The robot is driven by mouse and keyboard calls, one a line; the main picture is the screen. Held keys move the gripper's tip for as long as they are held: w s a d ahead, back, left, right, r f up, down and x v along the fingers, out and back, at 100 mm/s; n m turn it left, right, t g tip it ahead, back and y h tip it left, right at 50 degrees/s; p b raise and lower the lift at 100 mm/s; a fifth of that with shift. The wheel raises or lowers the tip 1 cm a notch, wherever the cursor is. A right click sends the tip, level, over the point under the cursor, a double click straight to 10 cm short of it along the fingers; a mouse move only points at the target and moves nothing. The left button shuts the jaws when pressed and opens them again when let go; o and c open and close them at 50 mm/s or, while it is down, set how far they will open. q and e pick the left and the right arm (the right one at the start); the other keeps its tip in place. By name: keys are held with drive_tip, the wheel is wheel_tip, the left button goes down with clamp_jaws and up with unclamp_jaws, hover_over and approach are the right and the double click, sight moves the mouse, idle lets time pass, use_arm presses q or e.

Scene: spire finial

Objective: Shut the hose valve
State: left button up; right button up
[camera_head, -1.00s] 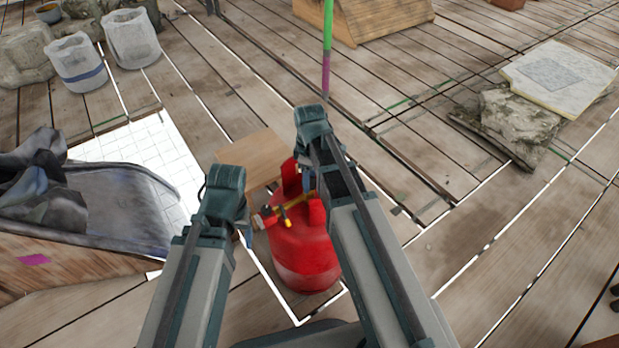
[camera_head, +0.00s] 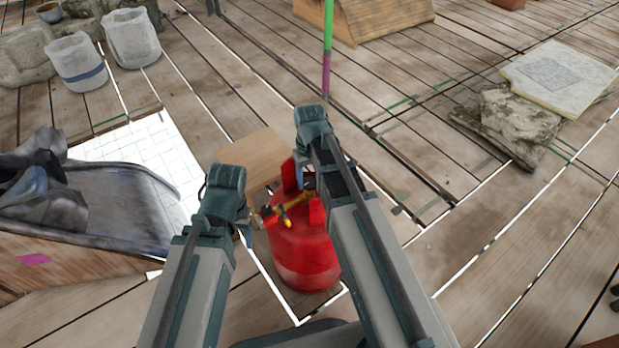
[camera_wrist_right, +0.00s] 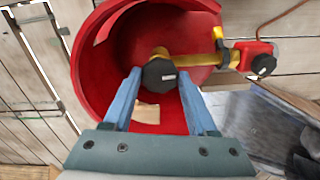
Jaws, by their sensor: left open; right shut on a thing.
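A red gas cylinder (camera_head: 302,255) stands on the deck between my arms; it also fills the upper right wrist view (camera_wrist_right: 90,70). A brass fitting (camera_wrist_right: 195,61) runs from a black knob (camera_wrist_right: 160,74) to a red regulator (camera_wrist_right: 248,54) with a second black knob (camera_wrist_right: 264,65). A small yellow lever (camera_head: 286,217) shows on the fitting. My right gripper (camera_wrist_right: 161,78) is closed around the black knob inside the collar. My left gripper (camera_head: 245,236) is open, beside the regulator end at the cylinder's left. Its fingers are mostly hidden by its own body.
An orange hose (camera_wrist_right: 285,18) leads from the regulator. A wooden board (camera_head: 253,158) lies behind the cylinder. A dark tray-like thing (camera_head: 110,205) with grey cloth is at the left. Stone slabs (camera_head: 512,122) lie at the right. A green and purple pole (camera_head: 327,50) stands behind.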

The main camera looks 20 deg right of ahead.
sight(310, 182)
drive_tip(key=shift+m, duration=0.6)
drive_tip(key=o, duration=1.4)
drive_tip(key=shift+c, duration=0.2)
wheel_tip(310, 182, up, 14)
drive_tip(key=p, duration=1.3)
drive_tip(key=shift+p, duration=0.4)
drive_tip(key=shift+f, duration=0.15)
